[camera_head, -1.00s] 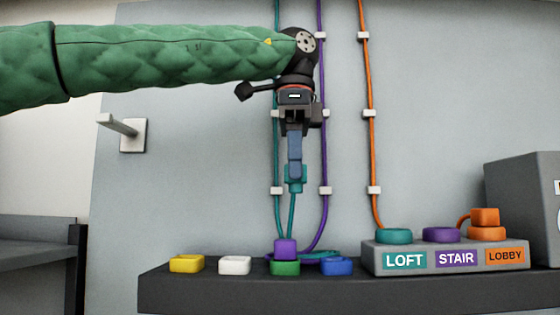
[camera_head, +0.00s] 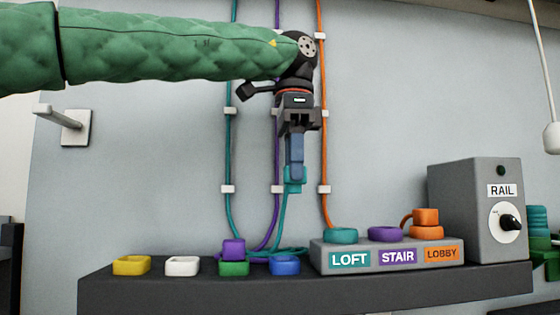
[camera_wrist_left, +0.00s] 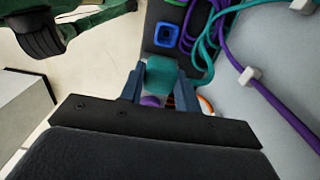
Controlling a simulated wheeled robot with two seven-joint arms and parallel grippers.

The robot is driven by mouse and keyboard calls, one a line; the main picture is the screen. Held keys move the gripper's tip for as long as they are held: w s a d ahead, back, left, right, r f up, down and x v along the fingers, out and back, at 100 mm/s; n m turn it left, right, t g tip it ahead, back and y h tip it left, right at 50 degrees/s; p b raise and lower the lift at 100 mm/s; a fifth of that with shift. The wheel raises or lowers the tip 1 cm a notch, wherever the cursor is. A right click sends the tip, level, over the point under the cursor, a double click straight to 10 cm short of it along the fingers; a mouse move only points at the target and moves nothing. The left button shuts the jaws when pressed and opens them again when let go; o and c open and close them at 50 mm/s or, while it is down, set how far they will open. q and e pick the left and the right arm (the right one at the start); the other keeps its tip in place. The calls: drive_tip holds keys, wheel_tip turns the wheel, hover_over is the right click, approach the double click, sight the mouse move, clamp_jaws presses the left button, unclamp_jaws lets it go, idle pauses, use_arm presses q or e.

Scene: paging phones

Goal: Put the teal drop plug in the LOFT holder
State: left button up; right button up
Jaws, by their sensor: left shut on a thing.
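The teal drop plug (camera_head: 293,186) hangs in my left gripper (camera_head: 295,168), which is shut on it and points down. In the left wrist view the teal plug (camera_wrist_left: 160,74) sits between the two fingers. Its teal cord (camera_head: 283,215) trails down and left to the shelf. The LOFT holder (camera_head: 340,235) is a teal ring on the grey labelled block, below and right of the plug. The plug is apart from it, and nothing is seen in the ring. My right gripper is not in view.
The STAIR ring (camera_head: 385,234) is empty. An orange plug (camera_head: 426,216) stands in the LOBBY ring. A purple plug (camera_head: 233,249) sits in the green holder (camera_head: 233,268). Yellow, white and blue holders share the dark shelf (camera_head: 200,290). The RAIL box (camera_head: 480,210) stands right. Cords run down the wall.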

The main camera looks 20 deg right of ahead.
use_arm(q)
drive_tip(key=s+d+p, duration=0.1)
drive_tip(key=d+p, duration=0.1)
drive_tip(key=d, duration=0.6)
drive_tip(key=shift+s, duration=0.2)
drive_tip(key=shift+a, duration=0.1)
